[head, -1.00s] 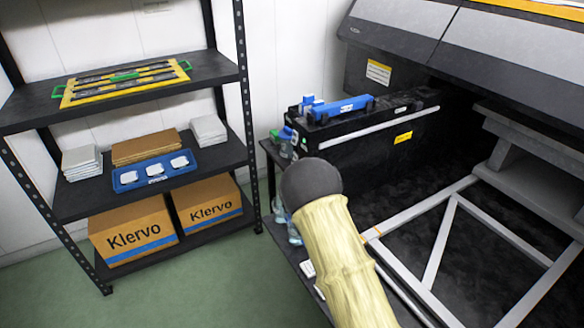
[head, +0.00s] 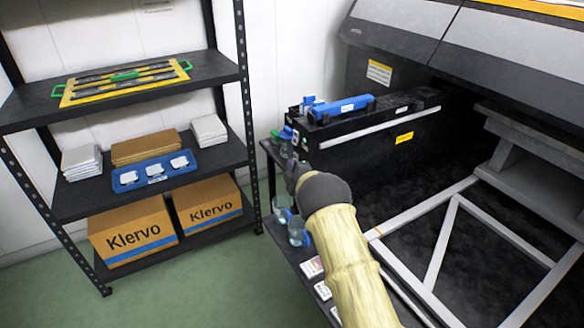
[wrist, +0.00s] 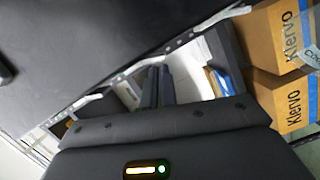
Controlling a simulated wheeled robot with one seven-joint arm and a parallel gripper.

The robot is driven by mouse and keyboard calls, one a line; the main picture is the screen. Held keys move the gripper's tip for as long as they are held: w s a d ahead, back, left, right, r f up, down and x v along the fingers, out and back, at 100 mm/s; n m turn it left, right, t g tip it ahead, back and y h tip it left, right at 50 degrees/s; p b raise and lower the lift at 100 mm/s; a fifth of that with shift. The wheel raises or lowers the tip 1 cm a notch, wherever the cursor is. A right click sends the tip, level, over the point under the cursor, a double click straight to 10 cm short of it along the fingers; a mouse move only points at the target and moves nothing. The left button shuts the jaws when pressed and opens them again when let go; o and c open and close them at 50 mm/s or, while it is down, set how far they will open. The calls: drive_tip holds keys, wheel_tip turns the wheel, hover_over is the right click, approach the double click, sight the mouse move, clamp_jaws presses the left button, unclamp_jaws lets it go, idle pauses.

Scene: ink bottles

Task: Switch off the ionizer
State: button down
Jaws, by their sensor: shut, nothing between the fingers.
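A long black unit (head: 370,138) with a white strip and a yellow label stands right of the shelf. A blue bar (head: 342,109) lies along its top. Small green and white details (head: 296,138) show at its near left end, too small to read as a switch. I cannot tell for sure which part is the ionizer. My gripper (head: 290,168) is just below and in front of that end, partly hidden by my wrist. In the wrist view its two dark fingers (wrist: 158,86) are together and empty, beside a large dark surface (wrist: 70,50). No switch is recognisable there.
Clear bottles (head: 298,230) and small labelled cards (head: 312,267) stand or lie on the dark bench edge below my arm. A black shelf (head: 210,75) with Klervo boxes (head: 135,232) is at the left. A pale frame (head: 450,215) lies at the right.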

drive_tip(key=shift+d+f, duration=0.1)
idle(0.3)
drive_tip(key=shift+w+d+f+n+b, duration=0.1)
drive_tip(key=shift+w+d+n+b, duration=0.15)
drive_tip(key=shift+n+b, duration=0.4)
drive_tip(key=shift+s, duration=0.1)
drive_tip(key=s, duration=1.1)
drive_tip(key=shift+s, duration=0.35)
